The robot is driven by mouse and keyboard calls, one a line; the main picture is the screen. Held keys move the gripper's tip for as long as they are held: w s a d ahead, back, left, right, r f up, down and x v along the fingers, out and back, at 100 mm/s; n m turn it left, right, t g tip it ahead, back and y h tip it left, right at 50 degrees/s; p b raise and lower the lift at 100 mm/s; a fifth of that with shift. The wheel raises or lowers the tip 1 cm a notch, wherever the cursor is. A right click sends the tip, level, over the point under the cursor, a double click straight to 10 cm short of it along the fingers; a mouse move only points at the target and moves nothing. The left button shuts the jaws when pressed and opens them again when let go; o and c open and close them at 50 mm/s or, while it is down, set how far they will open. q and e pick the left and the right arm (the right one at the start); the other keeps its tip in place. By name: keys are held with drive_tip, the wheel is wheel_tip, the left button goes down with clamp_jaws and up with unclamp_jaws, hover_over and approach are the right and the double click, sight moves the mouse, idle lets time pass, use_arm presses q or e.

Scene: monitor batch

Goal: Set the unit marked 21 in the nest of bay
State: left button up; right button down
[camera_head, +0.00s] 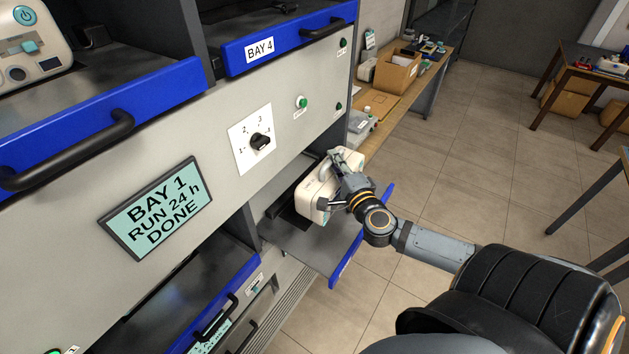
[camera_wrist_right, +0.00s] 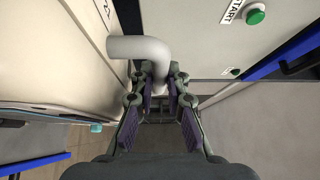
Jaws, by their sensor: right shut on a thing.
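A white unit (camera_head: 317,188) with a grey carry handle is over the pulled-out tray (camera_head: 305,240) of the lower right bay. I cannot read a number on it. My right gripper (camera_head: 335,178) is at the unit's handle and shut on it. In the right wrist view the grey handle (camera_wrist_right: 140,48) runs to the purple-padded fingers of the gripper (camera_wrist_right: 160,92), with the pale unit body (camera_wrist_right: 45,60) at left. A dark nest part (camera_head: 284,208) shows beside the unit on the tray. Whether the unit touches the tray is not clear. My left gripper is out of view.
Another white unit (camera_head: 30,45) stands in the upper left bay. The bay 4 tray (camera_head: 285,30) is above, and a sign (camera_head: 155,211) reads BAY 1 RUN 24 h DONE. A rotary knob (camera_head: 260,141) sticks out of the panel.

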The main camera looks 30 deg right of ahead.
sight(324, 161)
drive_tip(key=w, duration=0.1)
drive_tip(key=w+f, duration=0.1)
drive_tip(key=w, duration=0.3)
drive_tip(key=shift+f, duration=0.35)
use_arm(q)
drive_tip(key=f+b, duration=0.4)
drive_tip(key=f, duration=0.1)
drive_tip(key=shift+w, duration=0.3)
use_arm(e)
drive_tip(key=w+f, duration=0.4)
drive_tip(key=f, duration=0.5)
drive_tip(key=shift+w, duration=0.35)
drive_tip(key=shift+s, duration=0.1)
drive_tip(key=c, duration=1.7)
unclamp_jaws()
drive_tip(key=shift+f, duration=0.25)
drive_tip(key=shift+c, duration=0.2)
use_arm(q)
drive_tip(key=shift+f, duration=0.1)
use_arm(e)
drive_tip(key=o, duration=0.4)
drive_tip(key=shift+s, duration=0.1)
drive_tip(key=shift+r, duration=0.1)
